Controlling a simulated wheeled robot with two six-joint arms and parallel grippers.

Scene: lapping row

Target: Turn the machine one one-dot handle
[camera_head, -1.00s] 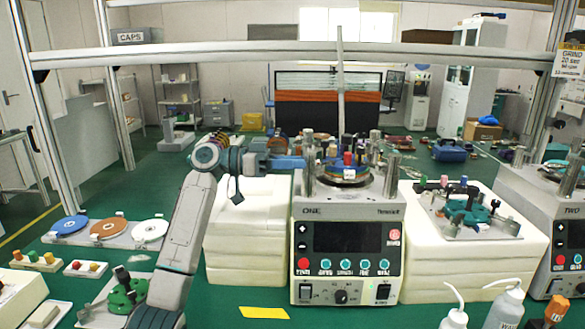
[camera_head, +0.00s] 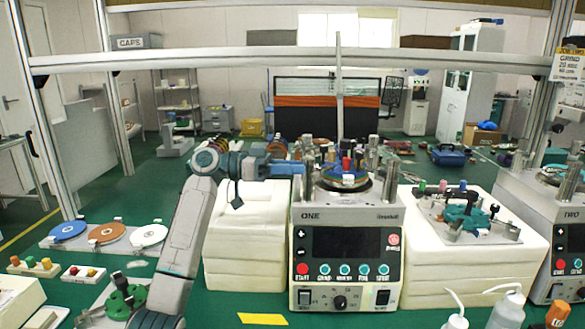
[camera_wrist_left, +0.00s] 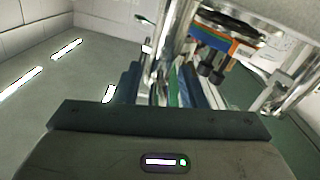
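Machine one (camera_head: 347,214) is a grey box labelled ONE with a dark screen, a red start button and several teal buttons. On its top stand metal posts and small coloured knobs around a round plate. I cannot pick out a one-dot mark on any handle. My left gripper (camera_head: 300,169) reaches in from the left, level with the machine's top, at its left metal post (camera_head: 309,163). In the left wrist view, my blue-grey fingers (camera_wrist_left: 162,88) stand apart with a shiny metal post (camera_wrist_left: 172,42) between or just beyond them; contact is unclear. My right gripper is out of view.
White blocks (camera_head: 240,258) flank machine one. A fixture with a teal part (camera_head: 466,216) sits to its right, and machine two (camera_head: 560,211) is farther right. White bottles (camera_head: 508,309) stand in front. A metal bar (camera_head: 200,58) crosses overhead.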

